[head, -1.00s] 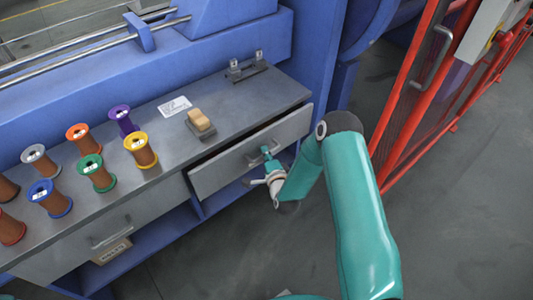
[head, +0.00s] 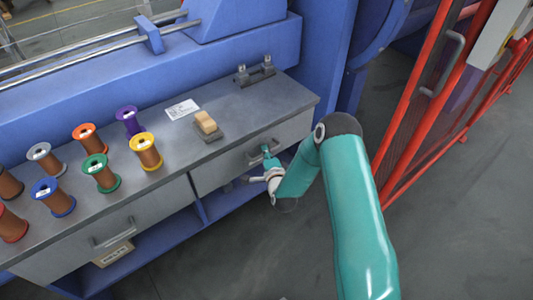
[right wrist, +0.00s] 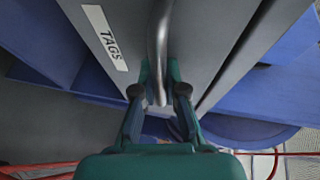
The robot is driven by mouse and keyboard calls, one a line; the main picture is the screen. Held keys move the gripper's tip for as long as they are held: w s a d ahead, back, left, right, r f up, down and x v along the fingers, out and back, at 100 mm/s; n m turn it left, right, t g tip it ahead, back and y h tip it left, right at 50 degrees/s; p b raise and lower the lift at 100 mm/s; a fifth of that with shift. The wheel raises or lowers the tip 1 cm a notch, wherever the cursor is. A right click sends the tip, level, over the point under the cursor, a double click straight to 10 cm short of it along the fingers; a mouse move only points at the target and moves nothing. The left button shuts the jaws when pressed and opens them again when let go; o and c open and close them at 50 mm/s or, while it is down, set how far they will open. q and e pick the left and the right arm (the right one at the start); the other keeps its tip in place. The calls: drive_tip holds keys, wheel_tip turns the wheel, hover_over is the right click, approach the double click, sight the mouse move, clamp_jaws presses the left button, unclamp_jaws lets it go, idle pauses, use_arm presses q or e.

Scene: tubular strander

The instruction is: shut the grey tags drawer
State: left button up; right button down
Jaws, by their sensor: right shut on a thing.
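The grey tags drawer (head: 215,173) is at the right end of the workbench. In the head view its front sits flush, or nearly flush, under the bench top. In the right wrist view its grey front (right wrist: 205,35) carries a white TAGS label (right wrist: 108,38) beside a metal bar handle (right wrist: 160,45). My right gripper (head: 268,152) is at the drawer front, shut on the handle. Its two fingers (right wrist: 159,88) stand on either side of the bar in the wrist view. My left gripper is not in view.
Several coloured wire spools (head: 98,172) stand on the bench top (head: 235,120), with a tan block on a dark pad (head: 207,126) and a white card (head: 182,109). Another grey drawer (head: 70,250) is at left. Red fence (head: 440,100) stands at right; the floor between is clear.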

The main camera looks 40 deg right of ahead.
drive_tip(key=c, duration=1.2)
unclamp_jaws()
drive_tip(key=shift+w+f, duration=0.1)
drive_tip(key=shift+w, duration=0.15)
drive_tip(key=shift+s, duration=0.1)
drive_tip(key=shift+s, duration=0.1)
drive_tip(key=v, duration=1.1)
drive_tip(key=shift+s+a, duration=0.2)
drive_tip(key=shift+s, duration=0.15)
